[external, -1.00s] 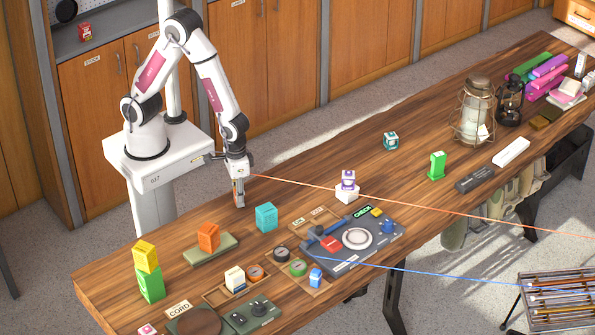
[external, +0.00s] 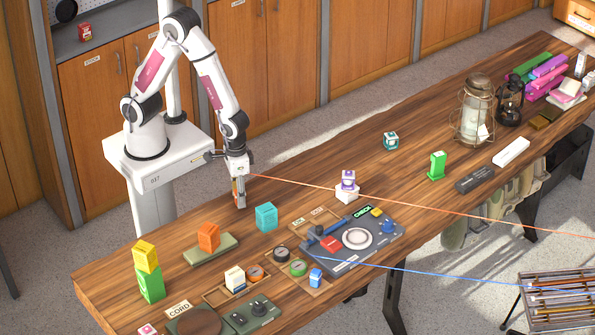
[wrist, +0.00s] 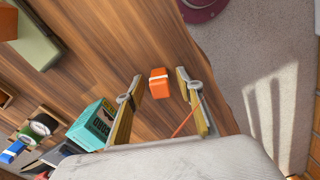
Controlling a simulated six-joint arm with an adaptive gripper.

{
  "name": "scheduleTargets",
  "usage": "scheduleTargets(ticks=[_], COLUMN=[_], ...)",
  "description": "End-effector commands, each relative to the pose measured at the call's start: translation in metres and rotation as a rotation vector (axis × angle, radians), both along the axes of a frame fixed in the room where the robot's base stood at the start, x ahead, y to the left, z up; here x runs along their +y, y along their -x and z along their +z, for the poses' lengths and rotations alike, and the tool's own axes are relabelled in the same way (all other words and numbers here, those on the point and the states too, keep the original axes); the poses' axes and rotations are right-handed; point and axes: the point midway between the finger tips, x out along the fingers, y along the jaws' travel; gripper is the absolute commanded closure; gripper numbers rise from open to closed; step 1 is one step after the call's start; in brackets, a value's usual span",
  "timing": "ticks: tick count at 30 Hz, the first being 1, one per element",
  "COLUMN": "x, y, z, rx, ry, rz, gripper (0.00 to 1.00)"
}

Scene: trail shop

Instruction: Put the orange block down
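My gripper (wrist: 160,88) points down at the table, left of the teal block (external: 266,217) in the external view. Its fingers are apart. In the wrist view a small orange block with a white band (wrist: 159,86) lies between the fingertips, with a visible gap on each side. It appears to rest on the wood; the external view mostly hides it behind the fingers. Another orange block (external: 208,237) stands on a green tray (external: 226,246) to the left; both show at the top left of the wrist view. The teal block also shows in the wrist view (wrist: 92,124), beside the left finger.
A yellow block (external: 145,256) sits on a green block (external: 150,284) at the table's left end. A grey console (external: 385,243) and small trays lie in front. An orange line (external: 400,200) runs from near my gripper to the right. Wood is clear behind the teal block.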

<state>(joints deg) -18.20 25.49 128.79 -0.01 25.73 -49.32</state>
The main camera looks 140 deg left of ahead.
Motion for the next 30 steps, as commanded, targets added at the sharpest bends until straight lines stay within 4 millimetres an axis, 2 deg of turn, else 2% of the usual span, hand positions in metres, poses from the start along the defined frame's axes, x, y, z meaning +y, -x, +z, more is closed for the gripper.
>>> scheduleTargets(ticks=[8, 24, 30], x=[0.000, 0.000, 0.000], y=[-0.001, -0.001, 0.000], z=[0.026, 0.091, 0.106], rx=[-0.004, -0.004, -0.001], ry=[-0.002, -0.001, -0.001], rz=[0.000, 0.000, 0.000], gripper=[0.63, 0.63, 0.63])
